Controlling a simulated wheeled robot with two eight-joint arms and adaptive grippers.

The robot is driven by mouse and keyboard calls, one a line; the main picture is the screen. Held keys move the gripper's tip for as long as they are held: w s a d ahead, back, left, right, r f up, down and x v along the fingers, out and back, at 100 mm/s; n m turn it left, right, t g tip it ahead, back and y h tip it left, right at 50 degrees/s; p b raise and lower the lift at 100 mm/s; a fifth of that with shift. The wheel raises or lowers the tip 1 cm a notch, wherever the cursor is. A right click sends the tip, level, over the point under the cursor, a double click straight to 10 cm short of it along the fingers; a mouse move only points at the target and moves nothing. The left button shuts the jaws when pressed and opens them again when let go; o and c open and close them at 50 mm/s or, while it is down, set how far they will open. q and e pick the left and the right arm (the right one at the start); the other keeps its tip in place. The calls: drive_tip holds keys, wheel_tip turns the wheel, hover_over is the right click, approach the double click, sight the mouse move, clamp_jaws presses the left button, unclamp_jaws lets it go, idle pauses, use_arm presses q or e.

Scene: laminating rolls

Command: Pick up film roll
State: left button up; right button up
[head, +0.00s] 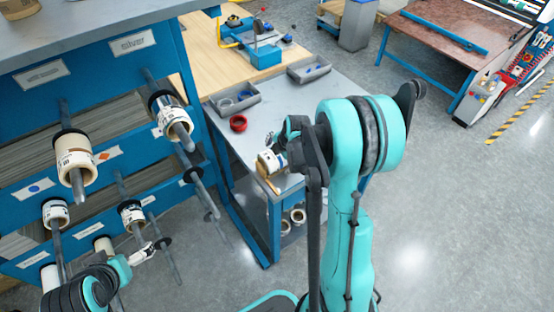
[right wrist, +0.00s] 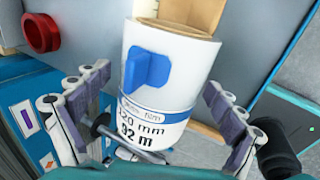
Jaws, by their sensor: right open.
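A white film roll (right wrist: 180,65) with a blue tab, a printed label and a tan core fills the middle of the right wrist view. It also shows at the near edge of the grey bench in the head view (head: 266,161). My right gripper (right wrist: 155,88) is open, with one finger on each side of the roll; gaps show between the pads and the roll. In the head view my right arm partly hides this gripper (head: 285,145). My left gripper (head: 147,252) is low at the left, near the rack's lower rolls; its jaw opening is unclear.
A blue rack (head: 190,75) holds several rolls on pegs that stick out at the left. The grey bench (head: 262,118) carries a red ring (head: 238,123) and grey trays (head: 234,98). More rolls (head: 298,215) sit under the bench. Open floor (head: 450,200) lies at the right.

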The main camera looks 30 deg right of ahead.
drive_tip(key=shift+s+r, duration=0.1)
drive_tip(key=shift+r, duration=0.05)
drive_tip(key=c, duration=1.5)
